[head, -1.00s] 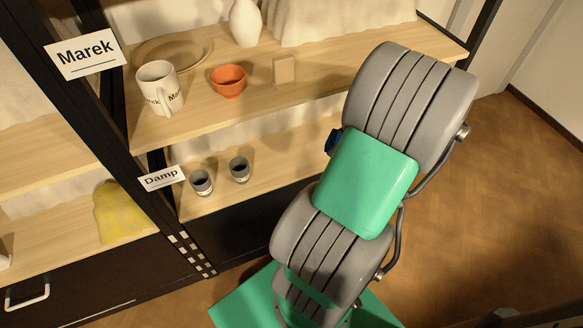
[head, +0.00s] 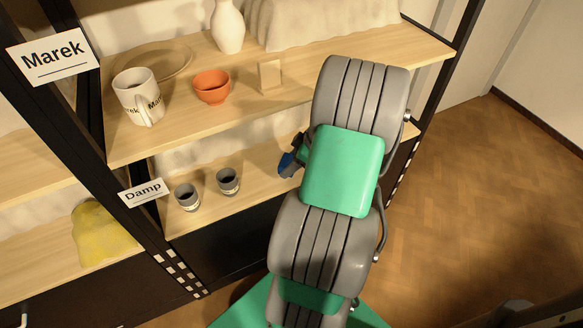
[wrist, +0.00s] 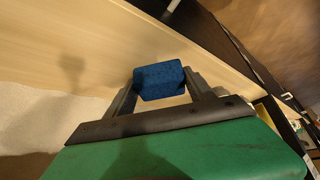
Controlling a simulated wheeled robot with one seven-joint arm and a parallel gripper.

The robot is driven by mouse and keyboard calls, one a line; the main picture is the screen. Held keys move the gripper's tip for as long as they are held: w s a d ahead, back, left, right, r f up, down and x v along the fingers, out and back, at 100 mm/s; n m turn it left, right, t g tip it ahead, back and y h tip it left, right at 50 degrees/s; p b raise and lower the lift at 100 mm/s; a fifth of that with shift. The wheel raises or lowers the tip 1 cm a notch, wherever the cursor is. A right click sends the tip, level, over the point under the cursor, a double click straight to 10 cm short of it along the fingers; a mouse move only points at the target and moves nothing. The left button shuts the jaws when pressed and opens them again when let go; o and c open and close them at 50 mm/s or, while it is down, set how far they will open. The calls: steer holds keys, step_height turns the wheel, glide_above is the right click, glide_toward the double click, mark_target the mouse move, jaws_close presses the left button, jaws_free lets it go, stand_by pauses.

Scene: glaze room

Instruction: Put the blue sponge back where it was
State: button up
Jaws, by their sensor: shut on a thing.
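The blue sponge (wrist: 159,81) is held between the two fingers of my gripper (wrist: 160,92) in the wrist view, with pale wooden shelf board beyond it. My gripper (head: 293,158) is mostly hidden there behind my arm. I cannot tell whether the sponge touches the shelf.
The lower shelf (head: 205,218) holds two small dark-filled cups (head: 187,197) at its left. The upper shelf holds a white mug (head: 138,96), an orange bowl (head: 212,87), a small tan block (head: 270,75) and a white vase (head: 228,27).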

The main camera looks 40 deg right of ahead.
step_height(320, 180, down, 2)
steer(key=shift+f, duration=0.2)
steer(key=o, duration=1.5)
steer(key=shift+r, duration=0.1)
steer(key=shift+c, duration=0.2)
steer(key=shift+s+r, duration=0.1)
steer(key=shift+r, duration=0.2)
steer(key=p+v, duration=0.2)
steer(key=v, duration=0.9)
steer(key=shift+s+r, duration=0.2)
steer(key=shift+r, duration=0.1)
